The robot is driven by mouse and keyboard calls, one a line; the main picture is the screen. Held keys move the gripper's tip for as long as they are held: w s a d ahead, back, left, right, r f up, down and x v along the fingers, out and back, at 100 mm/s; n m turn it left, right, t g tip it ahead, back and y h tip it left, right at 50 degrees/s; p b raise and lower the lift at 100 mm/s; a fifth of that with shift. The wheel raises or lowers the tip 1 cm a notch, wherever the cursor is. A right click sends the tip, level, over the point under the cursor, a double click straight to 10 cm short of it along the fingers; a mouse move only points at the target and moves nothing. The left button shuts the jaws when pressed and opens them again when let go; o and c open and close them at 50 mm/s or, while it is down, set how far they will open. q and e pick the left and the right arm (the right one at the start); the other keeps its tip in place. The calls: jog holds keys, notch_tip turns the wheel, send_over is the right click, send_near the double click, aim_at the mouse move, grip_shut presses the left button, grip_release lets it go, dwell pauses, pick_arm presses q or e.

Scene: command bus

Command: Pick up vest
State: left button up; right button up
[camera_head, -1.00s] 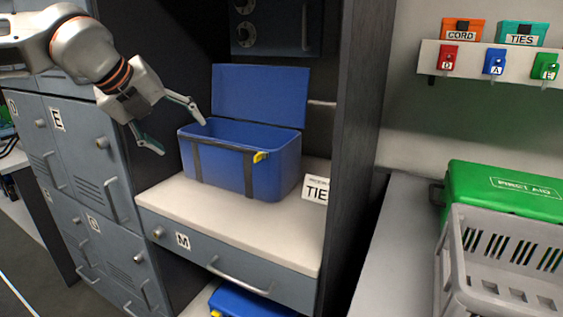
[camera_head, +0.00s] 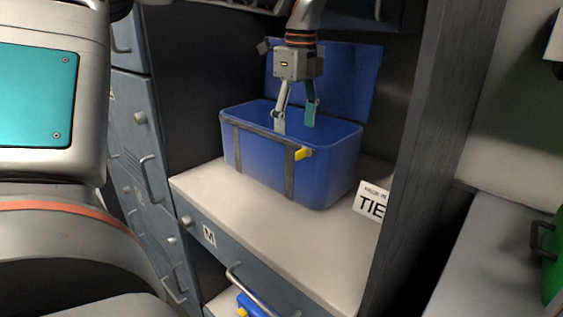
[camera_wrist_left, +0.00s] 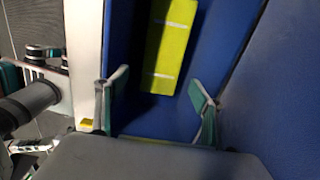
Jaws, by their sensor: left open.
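The vest (camera_wrist_left: 170,45) shows in the left wrist view as a folded yellow-green bundle with pale strips. It lies inside the blue box (camera_head: 300,178), whose lid (camera_head: 345,85) stands open at the back. In the head view the box's front wall hides the vest. My left gripper (camera_head: 296,124) points down into the box mouth, with its fingertips around rim height. In the left wrist view the gripper (camera_wrist_left: 158,84) is open and empty, its fingers apart, with the vest beyond them. My right gripper is not in view.
The box stands on a pale shelf (camera_head: 260,230) above a drawer marked M (camera_head: 209,235). A dark upright panel (camera_head: 435,150) bounds the shelf on the right. Grey lockers (camera_head: 138,150) stand left. Another blue box (camera_head: 250,305) sits below.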

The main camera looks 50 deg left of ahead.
pick_arm(q)
jog(key=a+f+y, duration=0.1)
jog(key=a+f, duration=0.1)
jog(key=shift+a+f+g, duration=0.3)
jog(key=shift+f, duration=0.05)
jog(key=f, duration=0.5)
jog(key=a+f, duration=0.1)
jog(key=f, duration=0.1)
jog(key=shift+w+f+b, duration=0.15)
jog(key=shift+b, duration=0.15)
jog(key=shift+d, duration=0.1)
jog(key=c, duration=0.9)
